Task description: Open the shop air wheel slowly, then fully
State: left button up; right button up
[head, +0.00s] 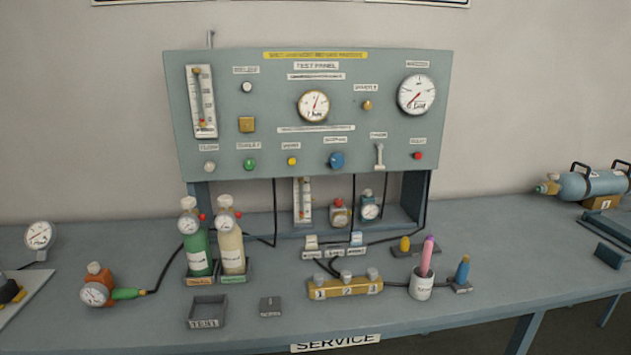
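I cannot read any label that names the shop air wheel. On the left of the bench, an orange valve body (101,278) has a pale cap or wheel (94,267) on top, a round gauge (94,294) in front and a green hose fitting (129,294). A blue knob (337,160) sits low in the middle of the grey test panel (230,110). A brass manifold (345,289) numbered 1, 2, 3 has several pale knobs on top. I cannot tell how far any of these is turned. Neither of my grippers is in view.
A green cylinder (198,255) and a cream cylinder (231,250) stand in holders under the panel. An open tray (207,312) lies near the front edge. A white cup (421,288) holds a pink item. A blue cylinder (590,184) lies at right.

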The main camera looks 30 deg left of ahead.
aim_at(337, 160)
jog(key=u, duration=0.2)
jog(key=k, duration=0.4)
jog(key=z, duration=1.2)
jog(key=i, duration=0.9)
jog(key=u, duration=0.6)
jog(key=i, duration=0.85)
jog(key=u, duration=1)
